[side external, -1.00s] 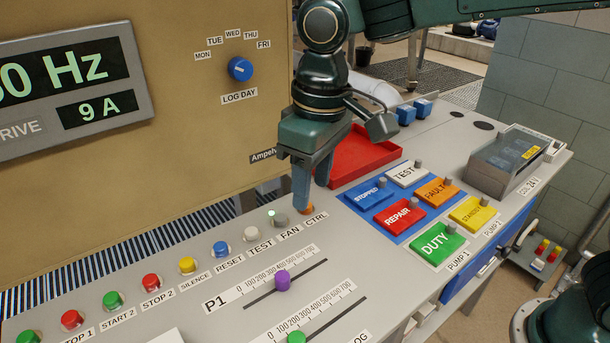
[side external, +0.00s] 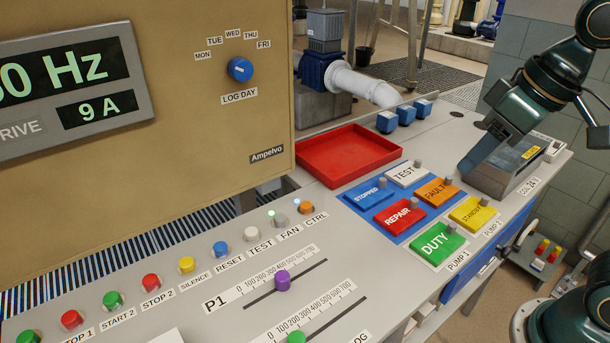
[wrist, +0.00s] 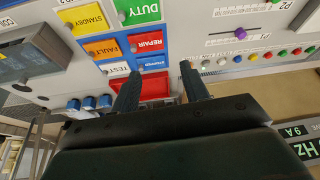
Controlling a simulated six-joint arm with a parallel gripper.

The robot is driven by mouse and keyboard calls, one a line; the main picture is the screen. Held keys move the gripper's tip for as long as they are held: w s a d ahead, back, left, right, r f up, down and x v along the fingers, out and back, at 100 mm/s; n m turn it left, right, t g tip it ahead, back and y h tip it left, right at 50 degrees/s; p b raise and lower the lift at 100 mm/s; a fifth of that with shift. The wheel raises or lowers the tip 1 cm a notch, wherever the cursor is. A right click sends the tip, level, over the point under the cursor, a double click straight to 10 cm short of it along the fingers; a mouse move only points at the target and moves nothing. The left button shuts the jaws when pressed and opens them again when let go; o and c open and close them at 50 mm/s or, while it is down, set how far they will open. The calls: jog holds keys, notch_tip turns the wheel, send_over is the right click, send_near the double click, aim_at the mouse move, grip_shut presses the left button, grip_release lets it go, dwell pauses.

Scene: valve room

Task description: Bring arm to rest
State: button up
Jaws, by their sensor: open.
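My gripper (side external: 474,166) is at the right in the side view, pointing down and to the left, in front of the grey box with a display as seen from this camera. In the wrist view my gripper (wrist: 160,72) shows two dark fingers spread apart with nothing between them. The rest of my arm leaves the side view at the right edge. The orange CTRL button (side external: 306,208) is uncovered, with nothing touching it.
The console carries a row of coloured buttons, sliders such as the purple P1 knob (side external: 282,280), a red tray (side external: 350,157), coloured tag plates such as DUTY (side external: 437,243), and blue blocks (side external: 406,115). The grey box (side external: 505,180) stands at the right. The tray is empty.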

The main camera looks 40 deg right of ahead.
jog(key=s+d+f+m+t, duration=0.1)
jog(key=s+d+f, duration=0.1)
jog(key=s, duration=0.3)
jog(key=shift+s+d+f+h, duration=0.15)
jog(key=shift+d+f+h, duration=0.15)
jog(key=shift+d, duration=0.4)
jog(key=shift+o, duration=0.4)
dwell(0.6)
